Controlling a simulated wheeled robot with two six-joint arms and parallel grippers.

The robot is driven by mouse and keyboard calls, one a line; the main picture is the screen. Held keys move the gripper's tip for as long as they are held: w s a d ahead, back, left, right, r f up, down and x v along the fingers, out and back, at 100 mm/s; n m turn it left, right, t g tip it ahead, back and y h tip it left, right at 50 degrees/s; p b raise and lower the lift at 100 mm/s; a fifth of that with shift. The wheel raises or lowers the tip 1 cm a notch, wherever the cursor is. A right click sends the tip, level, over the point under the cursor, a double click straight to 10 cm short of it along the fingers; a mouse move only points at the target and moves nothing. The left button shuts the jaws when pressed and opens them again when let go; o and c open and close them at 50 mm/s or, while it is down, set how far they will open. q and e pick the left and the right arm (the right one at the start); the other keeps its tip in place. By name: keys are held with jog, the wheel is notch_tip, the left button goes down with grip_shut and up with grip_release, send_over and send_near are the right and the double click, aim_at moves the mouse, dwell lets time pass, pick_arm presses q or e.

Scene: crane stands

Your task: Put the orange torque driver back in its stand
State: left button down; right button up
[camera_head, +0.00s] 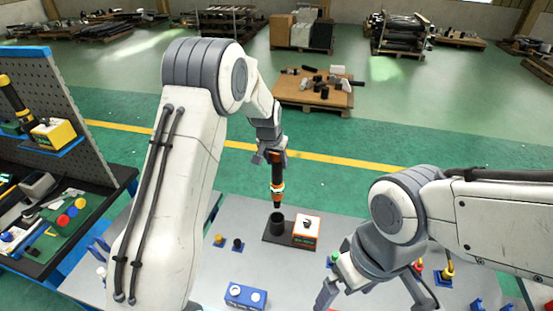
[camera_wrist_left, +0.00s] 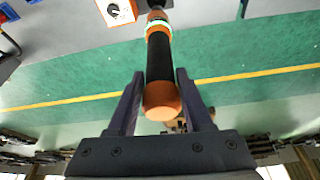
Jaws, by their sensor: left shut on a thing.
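The orange torque driver (camera_head: 277,184) hangs upright, tip down, with a black grip and a light band. My left gripper (camera_head: 271,147) is shut on its upper end. In the left wrist view, the driver (camera_wrist_left: 159,62) runs between the two fingers (camera_wrist_left: 160,100), its orange end cap towards me. The tip is at or just above the mouth of a black cup (camera_head: 276,223). I cannot tell if it has entered. The cup stands on a dark base (camera_head: 274,239). My right gripper (camera_head: 375,295) is open at the lower right, partly cut off by the frame.
A white and orange box with a dial (camera_head: 307,229) stands right beside the cup. A blue block (camera_head: 245,295) and small knobs (camera_head: 238,244) are on the grey table (camera_head: 205,270). Small coloured tools stand near my right gripper. A pegboard bench (camera_head: 60,100) is at left.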

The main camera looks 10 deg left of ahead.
aim_at(275, 171)
pick_arm(q)
jog(key=shift+f+b, duration=1.25)
jog(key=shift+f, duration=0.1)
jog(key=shift+f+b, duration=1.05)
jog(key=shift+f, duration=0.6)
